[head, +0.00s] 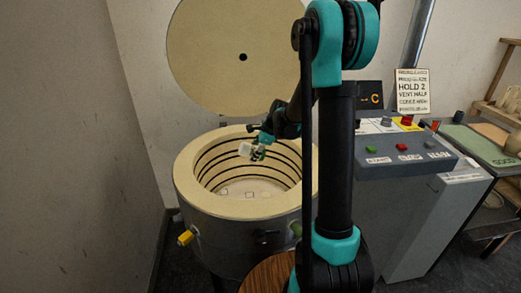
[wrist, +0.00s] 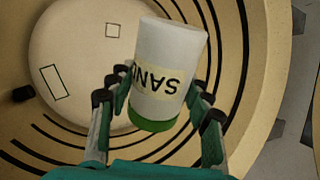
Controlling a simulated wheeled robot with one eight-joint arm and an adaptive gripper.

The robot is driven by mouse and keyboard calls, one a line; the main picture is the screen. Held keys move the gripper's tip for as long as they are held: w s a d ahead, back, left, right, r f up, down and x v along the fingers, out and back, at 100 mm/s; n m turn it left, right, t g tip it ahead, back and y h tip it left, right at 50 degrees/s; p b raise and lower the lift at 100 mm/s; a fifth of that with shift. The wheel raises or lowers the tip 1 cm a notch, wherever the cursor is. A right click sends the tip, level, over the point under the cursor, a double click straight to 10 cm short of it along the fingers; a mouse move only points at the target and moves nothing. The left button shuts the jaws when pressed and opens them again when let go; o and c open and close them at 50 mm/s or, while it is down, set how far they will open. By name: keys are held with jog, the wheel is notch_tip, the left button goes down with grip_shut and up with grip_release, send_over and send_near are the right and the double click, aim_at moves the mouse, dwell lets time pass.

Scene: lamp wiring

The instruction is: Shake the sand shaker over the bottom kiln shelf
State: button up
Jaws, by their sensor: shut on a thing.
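My gripper (head: 256,152) is shut on the sand shaker (head: 245,149) above the open kiln (head: 187,178). In the wrist view the shaker (wrist: 170,62) is a white cylinder with a green end and a "SAND" label that reads upside down. My gripper's fingers (wrist: 158,98) hold it on both sides near the green end. The bottom kiln shelf (head: 268,187) is a pale round disc low inside the kiln. It also shows in the wrist view (wrist: 75,50), with square outlines or small pieces on it. The shaker hides part of the shelf there.
The kiln's round lid (head: 215,50) stands open behind it. Dark grooves ring the kiln wall. A control box (head: 405,160) with buttons and a sign (head: 412,92) stand to the right. A yellow plug (head: 186,238) sticks out of the kiln's front left.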

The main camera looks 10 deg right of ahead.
jog(key=d, duration=0.3)
jog(key=shift+d, duration=0.1)
jog(key=shift+a, duration=1)
jog(key=shift+d, duration=1)
jog(key=a, duration=0.3)
jog(key=shift+a, duration=0.1)
jog(key=shift+d, duration=1.25)
jog(key=shift+a, duration=1.25)
jog(key=d, duration=0.3)
jog(key=shift+d, duration=0.2)
jog(key=shift+a, duration=0.3)
jog(key=shift+r, duration=0.1)
